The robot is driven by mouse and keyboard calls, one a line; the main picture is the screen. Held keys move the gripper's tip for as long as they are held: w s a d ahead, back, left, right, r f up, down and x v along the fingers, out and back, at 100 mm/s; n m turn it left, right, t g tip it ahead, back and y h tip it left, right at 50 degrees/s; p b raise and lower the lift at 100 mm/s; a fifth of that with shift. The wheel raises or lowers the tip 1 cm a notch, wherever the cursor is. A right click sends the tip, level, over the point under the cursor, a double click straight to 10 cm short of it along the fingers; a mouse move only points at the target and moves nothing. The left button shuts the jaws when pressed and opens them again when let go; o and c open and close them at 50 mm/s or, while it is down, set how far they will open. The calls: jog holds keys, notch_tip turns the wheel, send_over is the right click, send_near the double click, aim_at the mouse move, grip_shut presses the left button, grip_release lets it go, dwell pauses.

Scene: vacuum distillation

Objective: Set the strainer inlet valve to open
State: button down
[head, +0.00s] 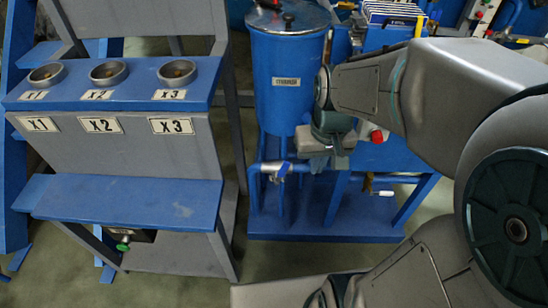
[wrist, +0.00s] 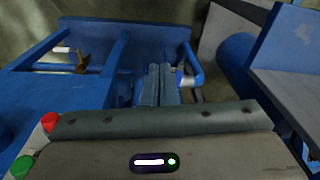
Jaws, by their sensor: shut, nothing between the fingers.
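The strainer (head: 288,85) is a blue upright tank with a label, standing on a blue frame in the head view. Below it runs a metal pipe with a small valve with a blue handle (head: 281,169), which seems to be the inlet valve. In the wrist view a blue and white part of this valve (wrist: 184,79) shows just right of the fingertips, partly hidden by them. My gripper (wrist: 159,68) is shut and empty, its fingers together beside the valve. I cannot tell whether they touch it. In the head view the fingertips cannot be made out clearly.
A brass valve (head: 368,184) sits on another pipe to the right; it also shows in the wrist view (wrist: 81,61). A grey and blue stand (head: 120,200) with cups X1, X2 and X3 is at the left. Blue frame legs and pipes surround the valve closely.

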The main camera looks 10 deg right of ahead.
jog(key=s+n, duration=0.1)
jog(key=s, duration=0.1)
jog(key=n+g+h+p, duration=0.1)
jog(key=n+h+p, duration=0.45)
jog(key=n, duration=2.65)
send_over(282, 174)
jog(key=w+a+p, duration=0.1)
jog(key=a+p, duration=0.2)
jog(key=a, duration=0.2)
notch_tip(282, 174, down, 6)
jog(key=y, duration=0.2)
jog(key=b+x, duration=0.3)
jog(key=x, duration=0.7)
jog(key=shift+f+n, duration=0.35)
jog(key=shift+n, duration=0.05)
jog(key=shift+r, duration=0.1)
